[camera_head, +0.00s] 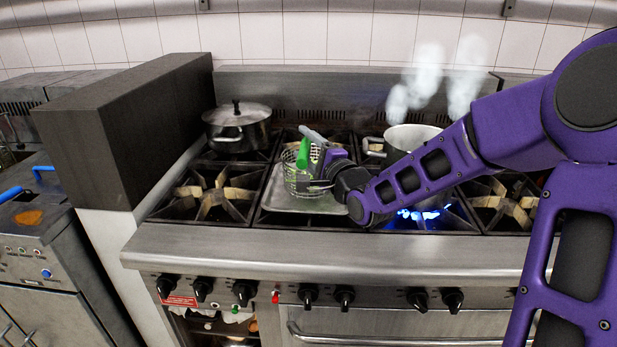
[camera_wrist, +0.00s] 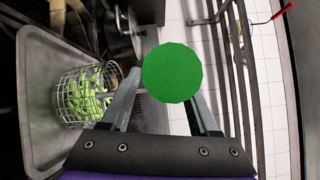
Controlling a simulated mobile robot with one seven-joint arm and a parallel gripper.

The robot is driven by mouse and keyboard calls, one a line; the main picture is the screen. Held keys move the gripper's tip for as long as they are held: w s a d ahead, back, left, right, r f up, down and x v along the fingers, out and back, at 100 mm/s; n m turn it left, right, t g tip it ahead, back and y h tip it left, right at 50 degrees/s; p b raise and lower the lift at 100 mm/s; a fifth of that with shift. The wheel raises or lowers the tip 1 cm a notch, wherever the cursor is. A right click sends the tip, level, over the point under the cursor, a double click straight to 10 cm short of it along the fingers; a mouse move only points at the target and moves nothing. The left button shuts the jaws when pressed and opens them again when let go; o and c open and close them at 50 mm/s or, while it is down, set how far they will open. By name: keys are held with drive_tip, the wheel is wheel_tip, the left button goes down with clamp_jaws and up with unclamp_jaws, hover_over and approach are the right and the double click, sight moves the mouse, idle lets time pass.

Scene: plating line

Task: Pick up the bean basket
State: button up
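The bean basket is a round wire basket holding green beans (camera_wrist: 88,98). It shows in the head view (camera_head: 293,184) and at the left of the wrist view (camera_wrist: 66,92), standing on a metal tray (camera_head: 290,203). Its green handle (camera_head: 303,153) rises beside my gripper (camera_head: 318,155). In the wrist view the handle's end shows as a large green disc (camera_wrist: 172,73) between my two fingers (camera_wrist: 165,95). The disc covers part of the fingers, so I cannot tell whether they press on the handle.
A lidded pot (camera_head: 238,128) stands on the back left burner. A steaming pot (camera_head: 408,139) stands to the right, near a lit blue flame (camera_head: 420,214). A dark block-like partition (camera_head: 125,125) borders the stove's left side. The front ledge (camera_head: 300,250) is clear.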

clamp_jaws()
drive_tip(key=shift+r, duration=0.1)
